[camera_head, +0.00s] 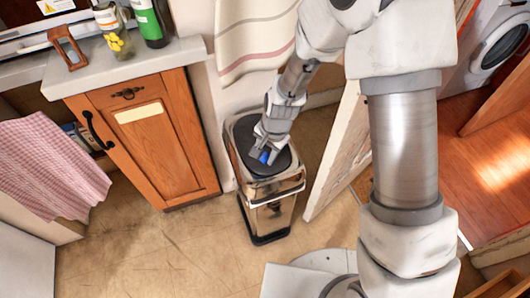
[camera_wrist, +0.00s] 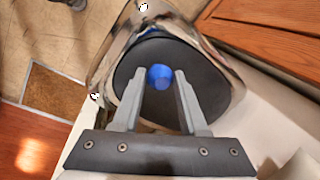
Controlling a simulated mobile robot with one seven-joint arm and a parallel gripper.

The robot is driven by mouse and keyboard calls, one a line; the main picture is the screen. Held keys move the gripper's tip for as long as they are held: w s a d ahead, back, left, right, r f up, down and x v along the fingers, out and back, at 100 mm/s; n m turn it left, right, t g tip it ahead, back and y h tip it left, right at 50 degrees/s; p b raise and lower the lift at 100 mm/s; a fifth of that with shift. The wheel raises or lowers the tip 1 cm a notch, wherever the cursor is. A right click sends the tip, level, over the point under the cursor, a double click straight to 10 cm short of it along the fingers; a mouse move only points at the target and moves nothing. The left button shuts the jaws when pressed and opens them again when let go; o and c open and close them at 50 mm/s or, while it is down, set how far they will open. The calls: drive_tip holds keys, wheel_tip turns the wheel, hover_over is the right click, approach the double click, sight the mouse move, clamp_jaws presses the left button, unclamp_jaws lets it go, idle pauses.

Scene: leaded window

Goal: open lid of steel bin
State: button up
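The steel bin (camera_head: 270,215) stands upright on the floor beside the wooden cabinet, a shiny box with a dark round lid (camera_head: 240,131) on top. The lid looks shut. A small blue knob (camera_head: 264,157) is on the lid; in the wrist view it (camera_wrist: 160,76) shows near the middle of the dark lid (camera_wrist: 150,52). My gripper (camera_head: 262,154) is over the lid, at the knob. In the wrist view its two fingers (camera_wrist: 161,73) are apart, one on each side of the knob, with a visible gap on both sides. I cannot tell how far the fingertips are above the lid.
The wooden cabinet (camera_head: 145,140) with a grey counter (camera_head: 120,70) stands left of the bin. A worn white door edge (camera_head: 340,150) is close on its right. A striped towel (camera_head: 255,40) hangs behind. The floor (camera_head: 170,250) in front of the cabinet is clear.

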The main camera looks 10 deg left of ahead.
clamp_jaws()
idle(1.1)
